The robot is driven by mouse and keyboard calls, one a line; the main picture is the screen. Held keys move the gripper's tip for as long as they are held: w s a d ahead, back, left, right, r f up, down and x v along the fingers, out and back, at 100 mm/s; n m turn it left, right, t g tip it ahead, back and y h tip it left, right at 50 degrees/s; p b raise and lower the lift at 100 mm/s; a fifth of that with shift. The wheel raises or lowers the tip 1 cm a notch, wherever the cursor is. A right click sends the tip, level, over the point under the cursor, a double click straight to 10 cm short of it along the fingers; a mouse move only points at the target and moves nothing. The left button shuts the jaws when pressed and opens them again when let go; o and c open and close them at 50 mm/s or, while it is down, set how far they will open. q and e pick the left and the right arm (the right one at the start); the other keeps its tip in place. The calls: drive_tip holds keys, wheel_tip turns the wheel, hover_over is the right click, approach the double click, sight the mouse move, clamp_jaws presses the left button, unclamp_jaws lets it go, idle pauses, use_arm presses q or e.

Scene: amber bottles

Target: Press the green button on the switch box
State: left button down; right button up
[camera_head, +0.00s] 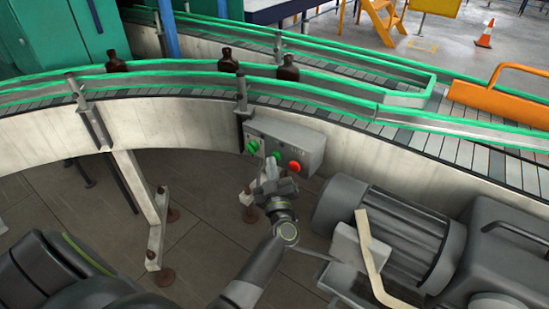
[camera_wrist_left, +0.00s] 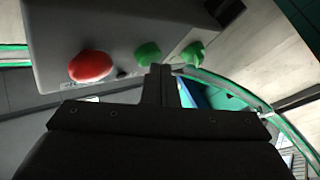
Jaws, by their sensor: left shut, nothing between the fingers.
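The grey switch box (camera_head: 308,143) is fixed to the side of the curved conveyor. It carries a red button (camera_head: 295,167) and two green ones: an outer green button (camera_head: 252,147) and a middle green button (camera_head: 277,155). In the left wrist view, the red button (camera_wrist_left: 90,66) is at left, the middle green button (camera_wrist_left: 148,53) is near the fingertips, and the outer green button (camera_wrist_left: 193,54) is at right. My left gripper (camera_head: 271,164) is shut and empty. Its fingertips (camera_wrist_left: 159,70) are close to the middle green button; I cannot tell whether they touch. My right gripper is not in view.
A large grey motor (camera_head: 385,225) stands to the right of my left arm. The conveyor (camera_head: 180,80) with green rails runs above, carrying several amber bottles (camera_head: 288,68). A support leg (camera_head: 150,215) stands at left, with open floor (camera_head: 215,215) between.

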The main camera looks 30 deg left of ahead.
use_arm(q)
drive_tip(key=shift+w, duration=0.15)
idle(0.3)
drive_tip(key=shift+s+p, duration=0.5)
drive_tip(key=shift+s, duration=0.35)
drive_tip(key=shift+s+a, duration=0.1)
drive_tip(key=s+p, duration=0.2)
drive_tip(key=s, duration=0.2)
drive_tip(key=shift+s+a, duration=0.15)
drive_tip(key=shift+s, duration=0.25)
idle(0.4)
